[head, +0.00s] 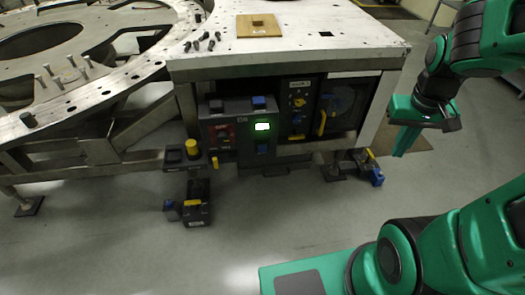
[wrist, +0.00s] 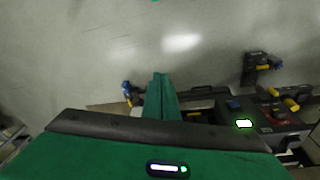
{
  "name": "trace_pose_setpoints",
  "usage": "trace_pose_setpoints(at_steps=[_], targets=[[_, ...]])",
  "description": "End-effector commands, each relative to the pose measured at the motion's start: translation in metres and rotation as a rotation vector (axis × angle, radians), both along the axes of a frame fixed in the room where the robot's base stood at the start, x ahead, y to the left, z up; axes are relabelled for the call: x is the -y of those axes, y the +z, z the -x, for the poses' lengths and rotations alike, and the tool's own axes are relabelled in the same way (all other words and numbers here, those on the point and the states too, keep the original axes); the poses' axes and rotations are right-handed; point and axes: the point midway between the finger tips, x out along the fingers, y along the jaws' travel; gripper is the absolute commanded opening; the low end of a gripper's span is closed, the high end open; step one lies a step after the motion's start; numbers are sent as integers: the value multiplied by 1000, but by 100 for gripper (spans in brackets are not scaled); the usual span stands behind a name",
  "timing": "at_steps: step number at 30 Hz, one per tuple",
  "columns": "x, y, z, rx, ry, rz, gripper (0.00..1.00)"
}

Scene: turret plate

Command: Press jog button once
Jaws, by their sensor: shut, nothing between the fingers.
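A dark control box (head: 238,118) stands under the front edge of the metal table in the head view. It has a lit white-green display (head: 262,126), a blue button (head: 258,100) on top and another blue piece (head: 262,148) below the display. I cannot read which one is the jog button. The box also shows at the right of the wrist view (wrist: 265,122), with its lit display (wrist: 244,123). My green gripper (head: 400,152) is shut and empty, pointing down, to the right of the table and apart from the box. Its fingers show in the wrist view (wrist: 160,80).
The metal table (head: 300,40) carries a wooden block (head: 258,25) and several dark bolts (head: 203,42). A round turret plate (head: 110,60) fills the left. Dark clamp-like devices with yellow parts (head: 190,211) stand on the floor. The floor in front is mostly clear.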

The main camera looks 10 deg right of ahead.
Motion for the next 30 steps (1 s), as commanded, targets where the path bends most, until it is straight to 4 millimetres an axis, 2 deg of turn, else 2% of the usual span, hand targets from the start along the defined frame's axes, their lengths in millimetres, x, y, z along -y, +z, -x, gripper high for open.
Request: trace_pose_setpoints(at_steps=[6, 14, 21, 30], targets=[[-6, -34, -62, 58, 133, 61, 0], [-25, -77, -130, 143, 293, 118, 0], [-57, -122, -183, 227, 439, 150, 0], [-109, -183, -231, 342, 610, 170, 0]])
